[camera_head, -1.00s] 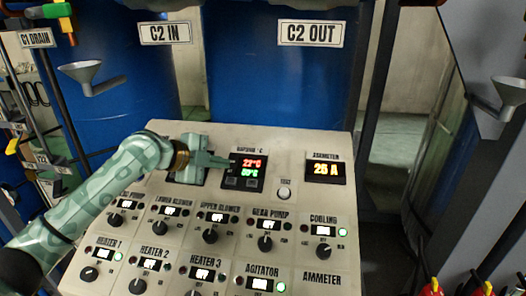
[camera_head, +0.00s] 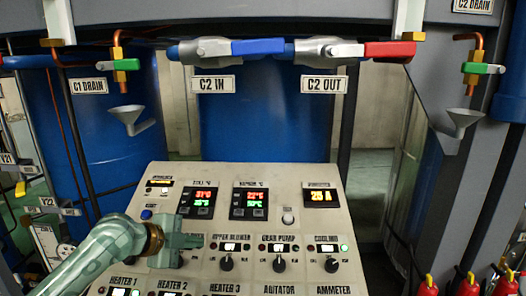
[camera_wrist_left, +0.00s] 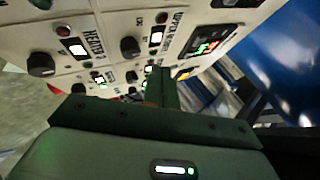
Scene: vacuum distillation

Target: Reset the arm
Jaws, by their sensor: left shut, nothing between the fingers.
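My left arm comes in from the lower left of the head view, pale green with darker patches. Its gripper (camera_head: 193,241) is shut and empty, in front of the left part of the control panel (camera_head: 268,180). It hides some of the blower labels and knobs there. Whether it touches the panel, I cannot tell. In the left wrist view the shut fingers (camera_wrist_left: 160,85) point at the panel, which appears tilted. My right gripper is not in view.
Knobs such as the gear pump knob (camera_head: 279,265) stick out below. A blue valve handle (camera_head: 258,47) and a red one (camera_head: 389,50) are above. A drain funnel (camera_head: 128,115) hangs at left.

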